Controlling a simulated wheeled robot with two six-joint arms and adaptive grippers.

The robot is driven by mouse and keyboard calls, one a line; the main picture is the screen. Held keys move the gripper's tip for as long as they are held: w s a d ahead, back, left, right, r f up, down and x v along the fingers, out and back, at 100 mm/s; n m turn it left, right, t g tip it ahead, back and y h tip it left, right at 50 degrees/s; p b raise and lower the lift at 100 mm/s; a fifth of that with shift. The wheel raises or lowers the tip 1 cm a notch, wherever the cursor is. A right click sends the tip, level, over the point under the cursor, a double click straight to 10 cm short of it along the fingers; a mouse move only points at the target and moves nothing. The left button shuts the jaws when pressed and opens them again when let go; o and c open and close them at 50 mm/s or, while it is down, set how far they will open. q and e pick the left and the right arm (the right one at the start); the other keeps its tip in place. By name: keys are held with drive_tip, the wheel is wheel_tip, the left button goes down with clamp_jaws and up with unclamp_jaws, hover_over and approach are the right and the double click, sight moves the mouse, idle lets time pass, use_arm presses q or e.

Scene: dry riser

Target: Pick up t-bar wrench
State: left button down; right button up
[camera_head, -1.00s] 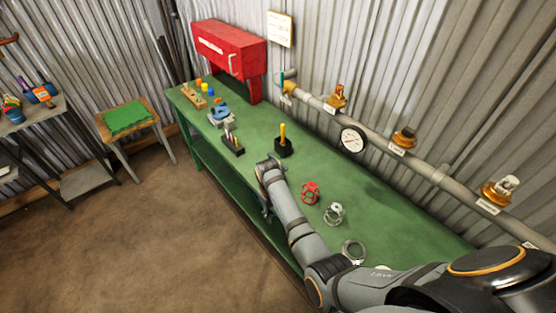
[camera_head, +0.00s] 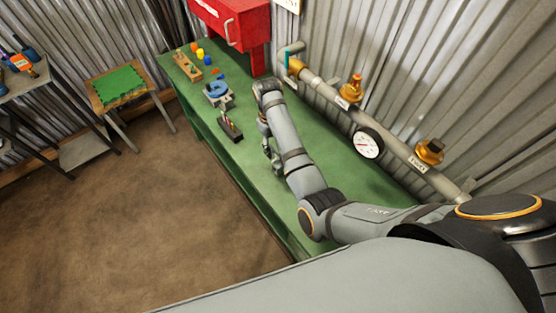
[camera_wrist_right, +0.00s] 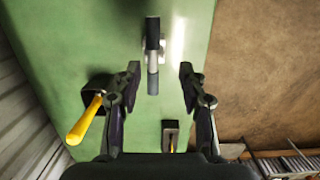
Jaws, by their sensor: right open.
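A short bar with black ends and a bright metal middle, apparently the t-bar wrench (camera_wrist_right: 152,55), shows over the green bench (camera_wrist_right: 90,30) in the right wrist view. It appears in line with the gap between my right gripper's fingers (camera_wrist_right: 160,75), beyond the tips and a little left of centre. The fingers are open and empty. Whether it lies flat or stands upright I cannot tell. In the head view my right gripper (camera_head: 271,152) hangs low over the bench, and my arm hides the wrench. My left gripper is out of view.
A yellow-handled tool (camera_wrist_right: 85,118) in a black block stands left of the fingers. A small dark holder (camera_head: 230,128) stands near the bench's front edge, with a blue vise (camera_head: 217,91) behind. A pipe with a gauge (camera_head: 368,143) runs along the wall. A red cabinet (camera_head: 233,22) stands at the back.

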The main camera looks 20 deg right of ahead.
sight(278, 163)
drive_tip(key=shift+w+d+f, duration=0.15)
drive_tip(key=shift+w+f, duration=0.05)
drive_tip(key=shift+f, duration=0.2)
drive_tip(key=shift+w+d+f, duration=0.1)
drive_tip(key=shift+w+f, duration=0.05)
drive_tip(key=shift+f, duration=0.25)
drive_tip(key=shift+d+f+p, duration=0.2)
drive_tip(key=shift+f+p, duration=0.3)
drive_tip(key=shift+f, duration=0.15)
drive_tip(key=f, duration=0.2)
drive_tip(key=shift+s+f+p, duration=0.3)
drive_tip(key=shift+f+p, duration=0.05)
drive_tip(key=shift+f, duration=0.35)
drive_tip(key=shift+d+f, duration=0.1)
drive_tip(key=shift+f, duration=0.15)
drive_tip(key=shift+r, duration=0.1)
drive_tip(key=c, duration=0.8)
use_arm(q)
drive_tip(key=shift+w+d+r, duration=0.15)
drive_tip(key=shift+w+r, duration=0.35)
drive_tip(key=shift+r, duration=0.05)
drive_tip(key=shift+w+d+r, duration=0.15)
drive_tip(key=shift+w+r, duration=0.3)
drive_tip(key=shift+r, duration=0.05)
use_arm(e)
clamp_jaws()
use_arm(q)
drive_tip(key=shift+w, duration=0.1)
